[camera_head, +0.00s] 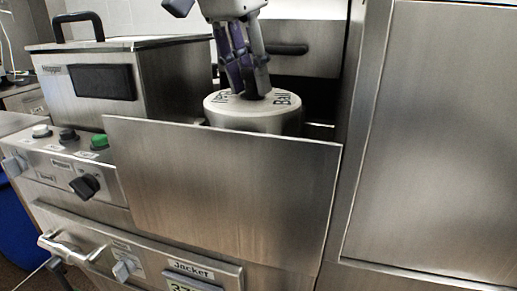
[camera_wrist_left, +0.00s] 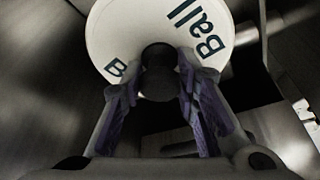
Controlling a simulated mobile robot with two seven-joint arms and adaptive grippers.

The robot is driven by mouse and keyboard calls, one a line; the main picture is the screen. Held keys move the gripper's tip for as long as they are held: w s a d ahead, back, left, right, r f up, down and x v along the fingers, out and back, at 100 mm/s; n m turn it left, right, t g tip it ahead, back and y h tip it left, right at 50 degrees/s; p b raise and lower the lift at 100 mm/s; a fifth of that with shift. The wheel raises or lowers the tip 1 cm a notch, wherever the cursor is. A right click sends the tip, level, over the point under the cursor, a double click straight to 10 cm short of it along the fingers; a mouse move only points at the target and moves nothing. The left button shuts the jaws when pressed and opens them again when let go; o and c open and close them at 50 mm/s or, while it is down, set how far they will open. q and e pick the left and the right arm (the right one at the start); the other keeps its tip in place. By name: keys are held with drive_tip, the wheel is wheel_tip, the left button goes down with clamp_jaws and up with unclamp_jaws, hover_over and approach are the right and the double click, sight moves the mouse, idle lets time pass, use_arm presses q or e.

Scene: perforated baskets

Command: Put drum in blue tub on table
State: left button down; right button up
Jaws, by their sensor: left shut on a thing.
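The drum (camera_head: 252,117) is a pale metal cylinder with a round white top lettered "Ball". It stands behind an upright steel panel, which hides its lower part. My left gripper (camera_head: 249,91) comes down from above and is shut on the black knob at the middle of the drum's top. In the left wrist view the white top (camera_wrist_left: 135,40) and the dark knob (camera_wrist_left: 158,72) show between the purple-padded fingers. A blue rounded container (camera_head: 14,238) is cut off at the left edge; I cannot tell if it is the tub. My right gripper is out of view.
The steel panel (camera_head: 220,190) rises directly in front of the drum. A lidded steel box (camera_head: 150,75) with a black handle stands left of it, above knobs and a green button (camera_head: 99,142). A large steel panel (camera_head: 430,130) fills the right side.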

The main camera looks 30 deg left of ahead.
sight(244, 104)
use_arm(q)
drive_tip(key=shift+r, duration=0.15)
drive_tip(key=d+v, duration=0.1)
drive_tip(key=v, duration=1.1)
drive_tip(key=shift+w+d+r, duration=0.15)
drive_tip(key=shift+d+r, duration=0.2)
drive_tip(key=shift+r, duration=0.15)
idle(0.4)
